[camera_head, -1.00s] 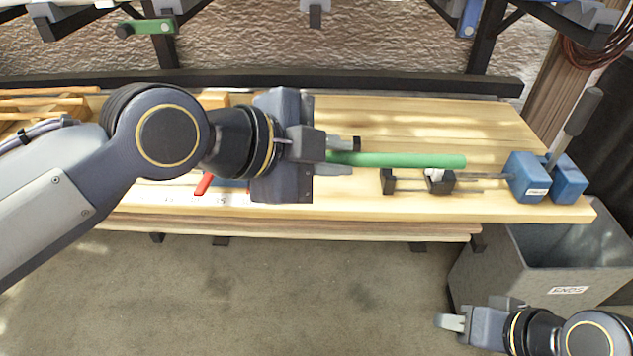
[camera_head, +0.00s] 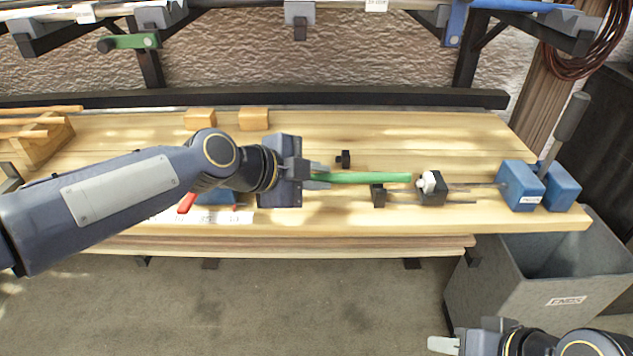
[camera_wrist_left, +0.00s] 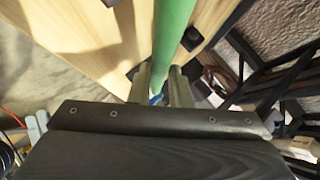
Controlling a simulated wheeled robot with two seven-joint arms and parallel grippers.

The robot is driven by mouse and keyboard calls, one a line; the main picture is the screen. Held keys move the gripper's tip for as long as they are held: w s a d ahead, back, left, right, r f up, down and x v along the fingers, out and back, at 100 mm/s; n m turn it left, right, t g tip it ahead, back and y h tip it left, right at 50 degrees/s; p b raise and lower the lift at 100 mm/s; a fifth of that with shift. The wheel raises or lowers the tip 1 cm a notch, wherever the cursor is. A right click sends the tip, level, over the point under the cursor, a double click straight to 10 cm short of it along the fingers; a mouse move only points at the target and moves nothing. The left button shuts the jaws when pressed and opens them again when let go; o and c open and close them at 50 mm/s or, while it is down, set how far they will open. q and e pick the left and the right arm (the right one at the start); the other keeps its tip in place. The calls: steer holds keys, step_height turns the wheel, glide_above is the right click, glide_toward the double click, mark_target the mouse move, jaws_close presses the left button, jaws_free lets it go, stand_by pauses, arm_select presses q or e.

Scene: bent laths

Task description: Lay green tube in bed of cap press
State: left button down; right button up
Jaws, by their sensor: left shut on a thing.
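My left gripper (camera_head: 318,176) is shut on the green tube (camera_head: 370,178) near the tube's left end. The tube also shows between the fingers in the left wrist view (camera_wrist_left: 172,30). The press has blue blocks, a lever and thin rods, with a black bed block (camera_head: 378,196) and another black block with a white part (camera_head: 431,187). The tube passes over or just behind the left block; I cannot tell if they touch. My right gripper (camera_head: 443,344) is at the bottom right, away from the bench.
The wooden bench (camera_head: 460,145) is mostly clear behind the tube. A small black piece (camera_head: 343,159) stands behind the tube. Wooden blocks (camera_head: 200,118) sit at the back left. A grey bin (camera_head: 500,285) stands below the bench's right end.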

arm_select(q)
steer(key=shift+f, duration=0.25)
steer(key=shift+f+b, duration=0.2)
steer(key=shift+b, duration=0.1)
steer(key=c, duration=1.3)
jaws_free()
steer(key=shift+c, duration=0.2)
